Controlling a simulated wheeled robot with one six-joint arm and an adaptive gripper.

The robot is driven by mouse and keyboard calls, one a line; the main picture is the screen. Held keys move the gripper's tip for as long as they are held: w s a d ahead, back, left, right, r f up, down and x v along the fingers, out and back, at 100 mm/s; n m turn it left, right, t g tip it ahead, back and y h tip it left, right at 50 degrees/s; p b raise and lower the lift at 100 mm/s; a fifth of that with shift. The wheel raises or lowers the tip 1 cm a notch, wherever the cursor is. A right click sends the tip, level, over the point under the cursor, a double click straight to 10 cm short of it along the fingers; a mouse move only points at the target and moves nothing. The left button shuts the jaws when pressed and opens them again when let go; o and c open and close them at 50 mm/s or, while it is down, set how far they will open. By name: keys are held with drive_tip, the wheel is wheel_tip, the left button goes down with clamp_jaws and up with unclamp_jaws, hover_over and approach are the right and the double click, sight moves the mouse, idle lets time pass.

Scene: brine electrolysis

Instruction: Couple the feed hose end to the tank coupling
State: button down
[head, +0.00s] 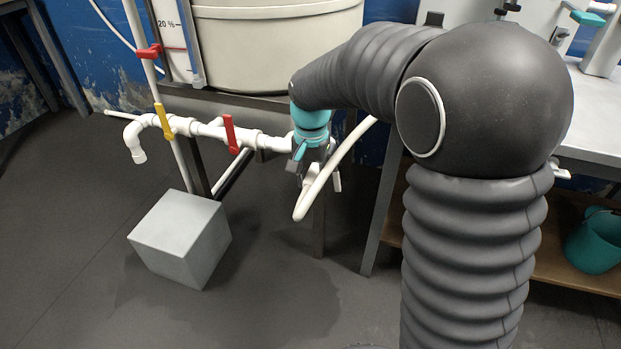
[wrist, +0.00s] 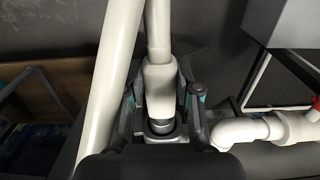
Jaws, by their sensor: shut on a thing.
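My gripper (head: 309,160) is low in front of the tank stand, beside the right end of the white pipe run. In the wrist view my gripper (wrist: 161,100) is shut on the white feed hose end (wrist: 159,78), with a finger on each side. The pale feed hose (head: 322,186) curves below and right of the gripper in the head view. A dark ring with a grey rim (wrist: 160,127), perhaps the tank coupling, lies at the hose end's lower tip. I cannot tell whether they are joined. My gripper hides this spot in the head view.
The white pipe run (head: 200,129) has yellow (head: 163,120) and red (head: 231,133) valve handles. The tank (head: 270,45) stands above it. A grey block (head: 181,240) is on the floor at left. A bench (head: 594,115) and teal bucket (head: 596,243) are at right.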

drive_tip(key=shift+w+d+p, duration=0.35)
drive_tip(key=shift+w+p, duration=0.25)
drive_tip(key=shift+w, duration=0.3)
idle(1.8)
drive_tip(key=c, duration=0.7)
unclamp_jaws()
drive_tip(key=shift+r, duration=0.1)
